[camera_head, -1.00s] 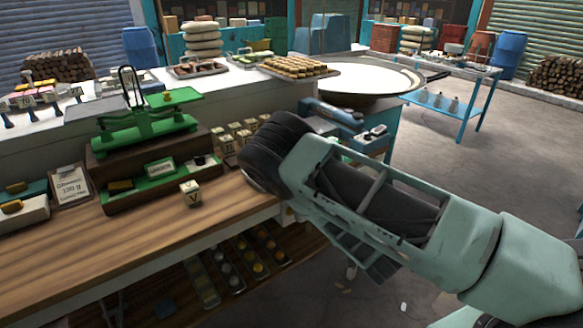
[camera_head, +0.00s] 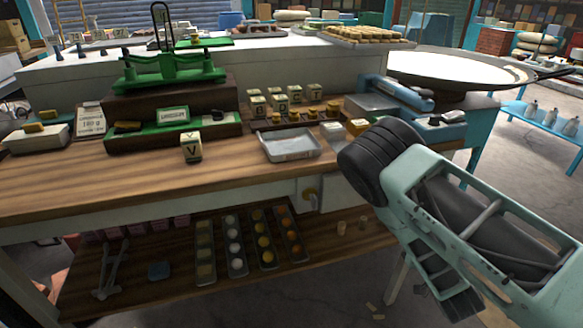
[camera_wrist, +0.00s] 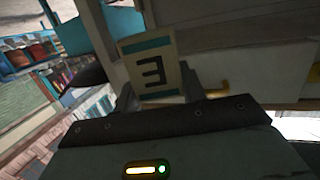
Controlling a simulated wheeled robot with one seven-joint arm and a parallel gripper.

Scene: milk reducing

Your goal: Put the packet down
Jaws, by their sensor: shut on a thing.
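A pale packet (camera_wrist: 152,72) with teal bands and a dark letter, like an E seen turned over, shows in the wrist view. My gripper (camera_wrist: 158,90) is shut on it, with a dark finger on each side. In the head view my arm's dark ribbed joint covers the gripper and the held packet. Several more lettered packets (camera_head: 275,97) stand in a group farther back.
A green balance scale (camera_head: 170,72) stands behind on a dark box. A blue device (camera_head: 395,92) is at the counter's right end. Bare wood lies along the front. A lower shelf (camera_head: 140,290) holds several narrow trays.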

